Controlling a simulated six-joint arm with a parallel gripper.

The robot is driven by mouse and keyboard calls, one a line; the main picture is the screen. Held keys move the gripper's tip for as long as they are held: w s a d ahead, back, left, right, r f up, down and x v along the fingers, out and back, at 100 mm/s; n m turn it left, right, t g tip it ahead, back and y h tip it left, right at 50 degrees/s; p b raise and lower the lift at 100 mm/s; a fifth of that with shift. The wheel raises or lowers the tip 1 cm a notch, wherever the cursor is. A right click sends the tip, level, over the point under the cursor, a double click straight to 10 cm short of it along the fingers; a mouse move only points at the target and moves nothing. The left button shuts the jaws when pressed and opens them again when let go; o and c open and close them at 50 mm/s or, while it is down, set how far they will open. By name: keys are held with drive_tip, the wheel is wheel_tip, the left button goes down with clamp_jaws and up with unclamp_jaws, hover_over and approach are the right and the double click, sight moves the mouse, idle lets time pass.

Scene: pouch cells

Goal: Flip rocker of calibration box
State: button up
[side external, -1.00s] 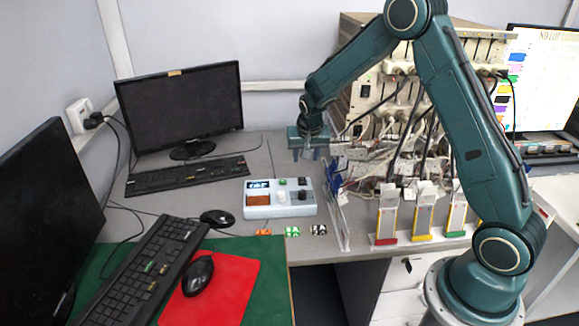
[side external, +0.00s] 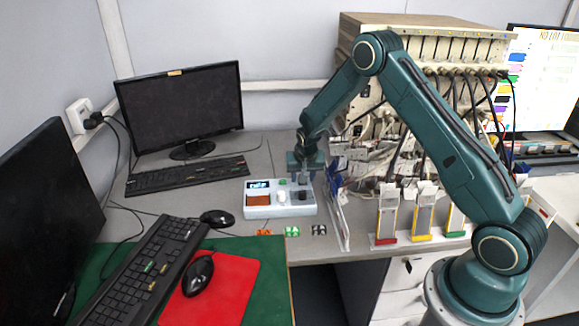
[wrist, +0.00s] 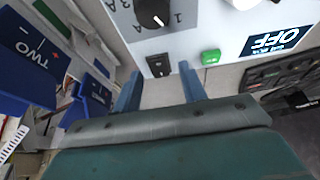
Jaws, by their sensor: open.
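The calibration box (side external: 262,213) is pale grey-blue and sits on the desk; it also shows in the wrist view (wrist: 200,45). Its display (wrist: 275,42) reads OFF, upside down in the wrist view. The small black rocker (wrist: 158,65) is at the box's edge, beside a green button (wrist: 210,57). In the side view my gripper (side external: 304,181) hides the rocker. In the wrist view my gripper (wrist: 160,74) is open and empty, its two fingers pointing at the rocker, one to each side. Contact cannot be told.
A black knob (wrist: 153,13) is just beyond the rocker on the box. Blue labelled holders (wrist: 38,55) stand close to the left in the wrist view.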

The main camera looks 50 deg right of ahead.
drive_tip(key=shift+d+f, duration=0.1)
drive_tip(key=shift+f, duration=0.1)
clamp_jaws()
drive_tip(key=shift+w, duration=0.1)
drive_tip(key=shift+w+d+g+y, duration=0.15)
drive_tip(key=shift+g+y, duration=0.35)
drive_tip(key=shift+w+d+g+y, duration=0.1)
drive_tip(key=shift+g+y, duration=0.4)
drive_tip(key=shift+r, duration=0.1)
